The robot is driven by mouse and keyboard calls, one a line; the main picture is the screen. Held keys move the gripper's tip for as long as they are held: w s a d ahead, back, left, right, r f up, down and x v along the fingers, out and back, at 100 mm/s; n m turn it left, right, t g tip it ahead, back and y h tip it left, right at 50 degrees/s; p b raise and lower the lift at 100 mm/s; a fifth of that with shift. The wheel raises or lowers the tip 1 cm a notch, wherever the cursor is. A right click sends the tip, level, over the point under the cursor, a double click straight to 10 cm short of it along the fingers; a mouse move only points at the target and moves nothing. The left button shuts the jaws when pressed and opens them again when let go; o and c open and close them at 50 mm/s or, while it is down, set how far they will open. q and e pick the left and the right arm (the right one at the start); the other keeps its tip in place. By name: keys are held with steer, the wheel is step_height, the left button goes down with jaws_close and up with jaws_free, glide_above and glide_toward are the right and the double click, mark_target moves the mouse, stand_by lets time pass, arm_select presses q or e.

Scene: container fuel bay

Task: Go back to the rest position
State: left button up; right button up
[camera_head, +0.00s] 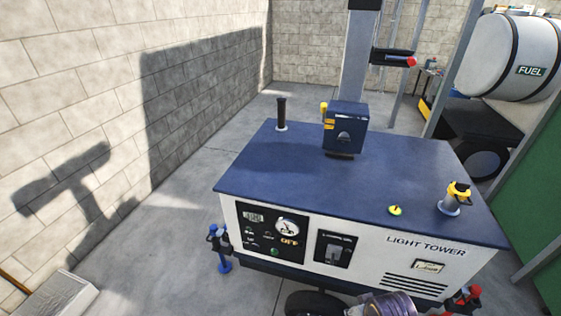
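The light tower unit (335,185) stands in front of me, with a dark blue top and a white front panel. A filler neck with a yellow and black cap (458,191) rises from its top at the right. A small yellow-green disc (395,210) lies on the top left of it. Neither of my grippers can be made out. A ribbed, grey-purple rounded part (390,304) is cut off by the bottom edge, and I cannot tell what it is.
A blue-topped post (221,248) stands by the unit's left corner; a red-and-black part (465,299) is at its right. A mast (356,60) rises behind. A white fuel tank (510,55) is at the back right. Block walls (90,110) bound the left and back.

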steer(key=s+f+g, duration=0.1)
steer(key=s+f, duration=0.1)
steer(key=f, duration=1.2)
steer(key=s+f, duration=0.3)
steer(key=f, duration=1.2)
steer(key=s+d+f, duration=0.2)
steer(key=s+f, duration=0.7)
steer(key=s, duration=0.1)
steer(key=s+d+f+g, duration=0.1)
steer(key=s+d+f, duration=0.1)
steer(key=s+f, duration=0.7)
steer(key=shift+s+d+f, duration=0.15)
steer(key=shift+s+f, duration=0.1)
steer(key=shift+s, duration=0.85)
steer(key=shift+c, duration=0.2)
